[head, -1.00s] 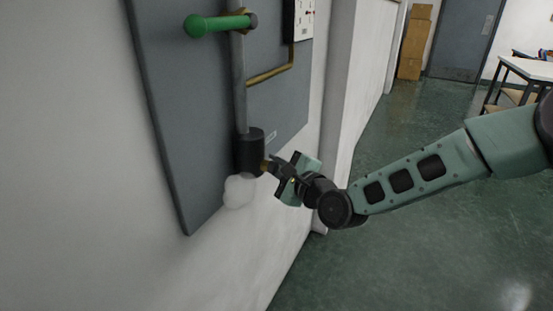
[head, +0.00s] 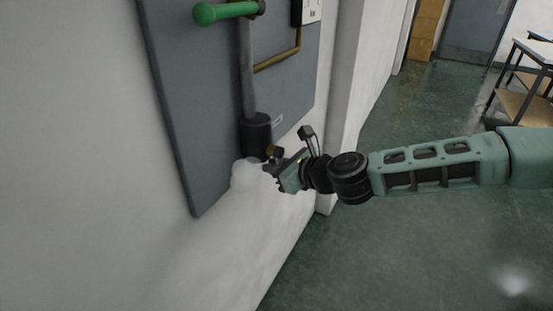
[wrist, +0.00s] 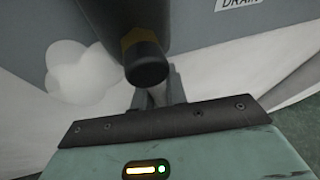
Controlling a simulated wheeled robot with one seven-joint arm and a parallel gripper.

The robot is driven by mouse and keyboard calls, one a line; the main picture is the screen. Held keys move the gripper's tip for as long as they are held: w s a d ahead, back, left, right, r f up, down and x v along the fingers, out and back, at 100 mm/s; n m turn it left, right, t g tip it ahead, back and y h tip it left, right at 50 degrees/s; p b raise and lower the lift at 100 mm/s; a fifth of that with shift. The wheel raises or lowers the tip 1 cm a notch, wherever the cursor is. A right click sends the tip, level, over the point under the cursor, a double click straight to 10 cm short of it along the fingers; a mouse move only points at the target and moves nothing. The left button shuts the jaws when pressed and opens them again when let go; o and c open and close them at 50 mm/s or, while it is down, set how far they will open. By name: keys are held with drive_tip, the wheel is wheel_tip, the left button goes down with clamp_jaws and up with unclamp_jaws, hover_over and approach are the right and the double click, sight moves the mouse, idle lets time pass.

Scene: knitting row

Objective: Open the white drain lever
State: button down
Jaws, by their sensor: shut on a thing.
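A dark cylindrical trap (head: 256,135) hangs at the foot of a grey pipe on the wall panel, with a small brass and black drain fitting (head: 275,152) low on its right side. My gripper (head: 272,168) is just below this fitting, close to the panel's lower edge. In the wrist view the fitting's black end (wrist: 146,66) is in front of the fingers (wrist: 158,93), which are close together. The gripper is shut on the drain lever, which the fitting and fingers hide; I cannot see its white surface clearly.
White vapour (head: 252,174) spreads below the trap and down the wall. A green-handled valve (head: 225,12) and a brass pipe (head: 277,62) are higher on the grey panel (head: 185,100). A wall corner juts out to the right. A table (head: 525,85) stands far right; open floor lies between.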

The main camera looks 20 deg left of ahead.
drive_tip(key=shift+s+m+g, duration=0.3)
drive_tip(key=shift+m, duration=0.2)
drive_tip(key=shift+f, duration=0.15)
drive_tip(key=c, duration=1.4)
unclamp_jaws()
drive_tip(key=shift+d, duration=0.1)
drive_tip(key=v, duration=1.7)
drive_tip(key=shift+r, duration=0.3)
drive_tip(key=shift+s, duration=0.1)
